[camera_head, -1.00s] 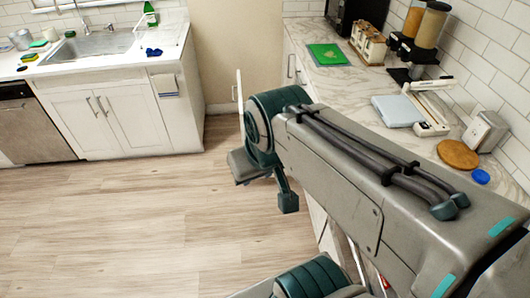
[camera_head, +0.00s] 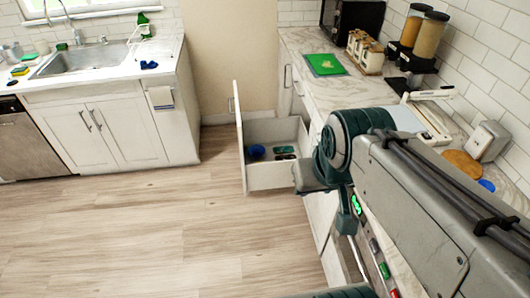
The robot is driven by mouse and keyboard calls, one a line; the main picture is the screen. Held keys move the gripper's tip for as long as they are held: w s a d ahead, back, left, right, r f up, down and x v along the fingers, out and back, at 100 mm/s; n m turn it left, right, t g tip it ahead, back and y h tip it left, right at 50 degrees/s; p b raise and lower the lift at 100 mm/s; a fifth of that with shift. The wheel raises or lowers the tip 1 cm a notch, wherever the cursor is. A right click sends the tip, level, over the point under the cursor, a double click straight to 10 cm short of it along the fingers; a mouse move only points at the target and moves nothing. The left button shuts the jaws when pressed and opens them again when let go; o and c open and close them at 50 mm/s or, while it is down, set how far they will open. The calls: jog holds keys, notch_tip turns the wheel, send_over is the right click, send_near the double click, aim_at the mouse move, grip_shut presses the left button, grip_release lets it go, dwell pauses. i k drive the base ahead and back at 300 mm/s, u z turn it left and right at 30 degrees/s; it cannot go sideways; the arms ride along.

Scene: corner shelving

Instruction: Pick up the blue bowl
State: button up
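A round dark-blue thing (camera_head: 256,151) lies at the left inside an open drawer (camera_head: 270,178); it looks like a bowl but is small in the view. A small blue piece (camera_head: 149,65) lies by the sink, and a flat blue round thing (camera_head: 487,185) is partly hidden behind my arm on the right counter. My arm reaches in from the lower right, and its far end (camera_head: 310,178) appears in front of the drawer's right side. My gripper's fingers cannot be made out, so I cannot tell whether they are open or shut.
Dark green things (camera_head: 285,153) lie in the drawer right of the blue one. The drawer front (camera_head: 240,140) stands out over the floor. The right counter holds a green board (camera_head: 325,65), jars and dispensers. The wooden floor (camera_head: 150,235) is clear.

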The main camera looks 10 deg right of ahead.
aim_at(256, 151)
jog(key=i, duration=2.1)
